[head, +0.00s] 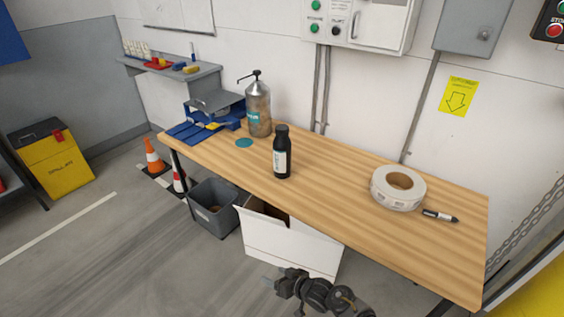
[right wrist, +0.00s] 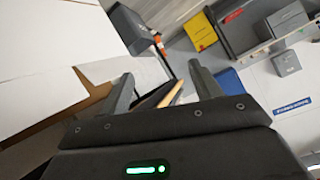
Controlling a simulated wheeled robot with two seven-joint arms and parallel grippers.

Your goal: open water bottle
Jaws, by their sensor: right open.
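The water bottle (head: 282,152) is black with a pale label and a black cap. It stands upright near the middle of the wooden table (head: 340,197). My right gripper (head: 281,279) is low in front of the table, below the tabletop and well apart from the bottle. In the right wrist view its two fingers (right wrist: 162,90) are spread with nothing between them. The bottle does not show in the right wrist view. My left gripper is in neither view.
A metal pump bottle (head: 258,108), a blue dispenser (head: 215,108) and a teal disc (head: 244,142) are at the table's left. A tape roll (head: 378,190) and marker (head: 440,216) lie right.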

